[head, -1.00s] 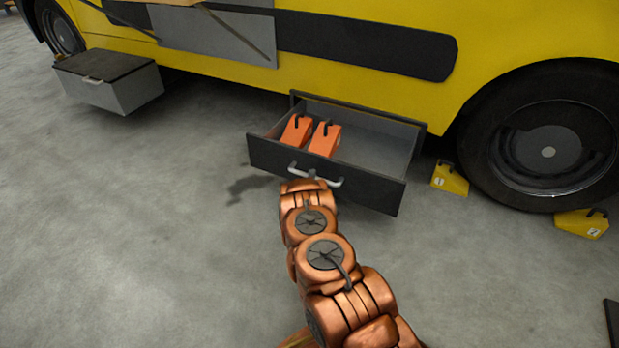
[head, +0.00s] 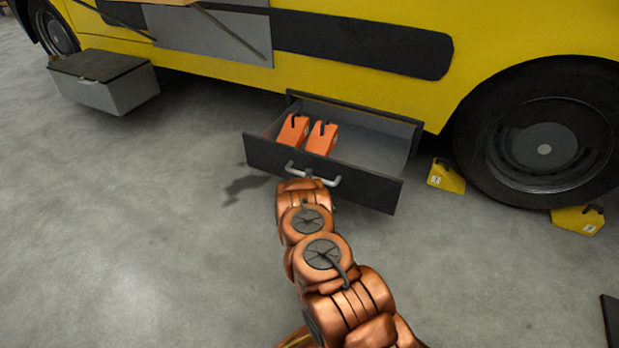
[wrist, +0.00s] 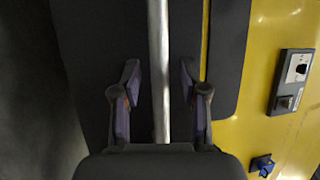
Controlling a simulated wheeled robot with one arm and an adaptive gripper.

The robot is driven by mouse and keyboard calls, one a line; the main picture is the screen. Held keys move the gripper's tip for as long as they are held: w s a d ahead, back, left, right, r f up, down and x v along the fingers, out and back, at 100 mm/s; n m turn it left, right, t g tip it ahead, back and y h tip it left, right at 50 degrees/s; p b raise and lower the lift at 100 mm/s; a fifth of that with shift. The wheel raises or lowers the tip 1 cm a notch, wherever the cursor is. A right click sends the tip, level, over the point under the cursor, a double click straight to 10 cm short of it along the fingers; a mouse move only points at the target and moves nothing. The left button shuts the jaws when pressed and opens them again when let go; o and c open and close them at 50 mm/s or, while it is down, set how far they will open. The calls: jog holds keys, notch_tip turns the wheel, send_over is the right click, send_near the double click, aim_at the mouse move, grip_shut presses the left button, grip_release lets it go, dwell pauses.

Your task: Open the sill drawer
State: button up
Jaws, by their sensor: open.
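The sill drawer (head: 360,183) stands pulled out from under the yellow vehicle, with its dark front facing me and its inside showing. Two orange blocks with dark handles (head: 292,132) lie in its left part. Its pale bar handle (head: 331,182) is on the front; the handle bar also shows in the wrist view (wrist: 158,60). My gripper (wrist: 160,98) is open, with one finger on each side of the bar and gaps between fingers and bar. In the head view my arm hides the gripper at the drawer front.
A grey box with a dark lid (head: 120,90) sticks out at the left. Yellow wheel chocks (head: 446,179) (head: 578,220) stand by the large wheel (head: 541,145) at the right. A dark object (head: 610,325) lies at the lower right edge.

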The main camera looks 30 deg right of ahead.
jog(key=v, duration=0.6)
jog(key=shift+s+a, duration=0.15)
jog(key=shift+s, duration=0.05)
